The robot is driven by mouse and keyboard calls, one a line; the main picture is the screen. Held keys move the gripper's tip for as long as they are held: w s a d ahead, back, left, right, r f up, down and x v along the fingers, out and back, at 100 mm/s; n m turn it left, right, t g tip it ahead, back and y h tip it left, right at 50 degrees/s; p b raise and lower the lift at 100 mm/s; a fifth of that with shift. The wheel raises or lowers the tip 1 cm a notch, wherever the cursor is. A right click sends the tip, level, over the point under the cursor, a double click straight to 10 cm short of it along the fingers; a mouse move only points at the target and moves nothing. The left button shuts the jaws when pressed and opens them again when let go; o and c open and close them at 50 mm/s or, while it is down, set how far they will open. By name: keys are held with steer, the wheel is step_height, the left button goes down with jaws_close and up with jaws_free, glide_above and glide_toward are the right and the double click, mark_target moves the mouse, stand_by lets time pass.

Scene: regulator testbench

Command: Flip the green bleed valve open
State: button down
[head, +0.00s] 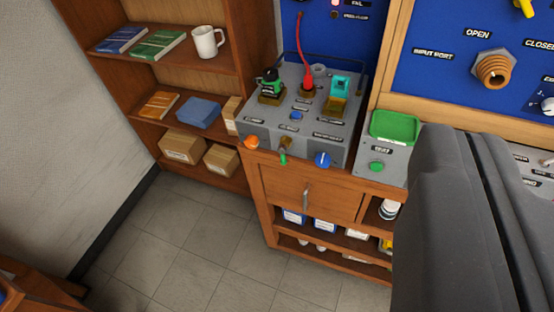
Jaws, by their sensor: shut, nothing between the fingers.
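A small green-tipped lever on a brass stem (283,152) hangs down on the front face of the grey test box (322,127) and looks like the green bleed valve. Its label is too small to read. A green and black fitting (269,82) stands on the box's top left. My gripper (462,140) is large and dark in the right foreground. Its fingers are shut with nothing held. It is well to the right of the lever, apart from it, and hides part of the bench.
An orange knob (251,142) and a blue knob (322,159) flank the lever. A red cable (301,50) rises from the box. A panel with a green button (376,166) and green tray (395,126) is at right. A bookshelf (165,62) stands left; the tiled floor (190,245) is clear.

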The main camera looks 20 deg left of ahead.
steer(key=w+a+f+n, duration=0.3)
steer(key=w+f+n, duration=0.1)
steer(key=w+f, duration=0.35)
steer(key=w+a+f+n+t+y, duration=0.1)
steer(key=w+a+f+n, duration=0.15)
steer(key=w+f, duration=0.55)
steer(key=w+a+f+n, duration=0.2)
steer(key=w+f+n, duration=0.3)
steer(key=w+f, duration=0.3)
steer(key=a+f+n+y, duration=0.3)
steer(key=a+f+n, duration=0.3)
steer(key=f, duration=0.7)
steer(key=w+a+f+n+y, duration=0.1)
steer(key=a+f+n+y, duration=0.3)
steer(key=f, duration=1)
steer(key=a+n, duration=0.2)
steer(key=a, duration=0.1)
steer(key=shift+w+a+g+p, duration=0.2)
steer(key=shift+a+g+p, duration=0.05)
steer(key=shift+g+p, duration=0.05)
steer(key=shift+y, duration=0.4)
